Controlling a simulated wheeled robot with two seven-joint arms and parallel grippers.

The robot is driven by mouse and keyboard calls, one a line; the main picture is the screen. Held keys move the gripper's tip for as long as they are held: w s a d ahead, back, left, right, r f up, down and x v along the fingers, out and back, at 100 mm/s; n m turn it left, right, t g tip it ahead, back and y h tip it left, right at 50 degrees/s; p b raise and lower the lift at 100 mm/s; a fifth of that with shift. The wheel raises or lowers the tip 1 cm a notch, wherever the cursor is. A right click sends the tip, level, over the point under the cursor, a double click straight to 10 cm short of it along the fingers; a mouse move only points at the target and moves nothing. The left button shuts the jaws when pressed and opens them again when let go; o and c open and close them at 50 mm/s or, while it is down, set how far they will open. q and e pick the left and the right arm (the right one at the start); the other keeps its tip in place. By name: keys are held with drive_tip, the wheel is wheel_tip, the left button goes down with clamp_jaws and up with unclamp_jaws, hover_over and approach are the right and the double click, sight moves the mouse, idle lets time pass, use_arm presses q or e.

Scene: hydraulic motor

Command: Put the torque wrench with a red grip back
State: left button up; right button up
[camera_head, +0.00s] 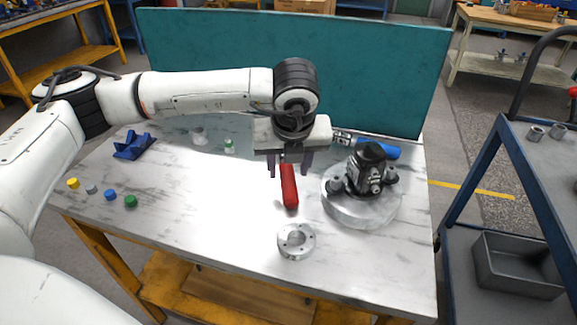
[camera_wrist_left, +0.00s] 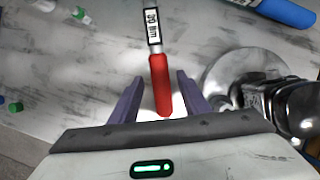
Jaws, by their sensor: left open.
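The torque wrench with a red grip (camera_head: 289,187) lies on the white marbled table (camera_head: 215,215), its grip pointing toward the front. In the left wrist view its red grip (camera_wrist_left: 160,85) shows with a label on the shaft above it. My left gripper (camera_head: 289,172) is open over the wrench, and the grip appears between its two purple fingers (camera_wrist_left: 155,100) with a gap on both sides. Part of the shaft is hidden under my gripper in the head view. A blue stand (camera_head: 134,146) sits at the table's left. My right gripper is not in view.
A metal flange ring (camera_head: 296,241) lies in front. A blue-handled tool (camera_head: 385,150) lies behind the motor. Several small coloured caps (camera_head: 110,195) lie at left. A teal panel (camera_head: 385,75) closes the back.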

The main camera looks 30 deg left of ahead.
use_arm(q)
drive_tip(key=v, duration=1.1)
drive_tip(key=shift+r, duration=0.35)
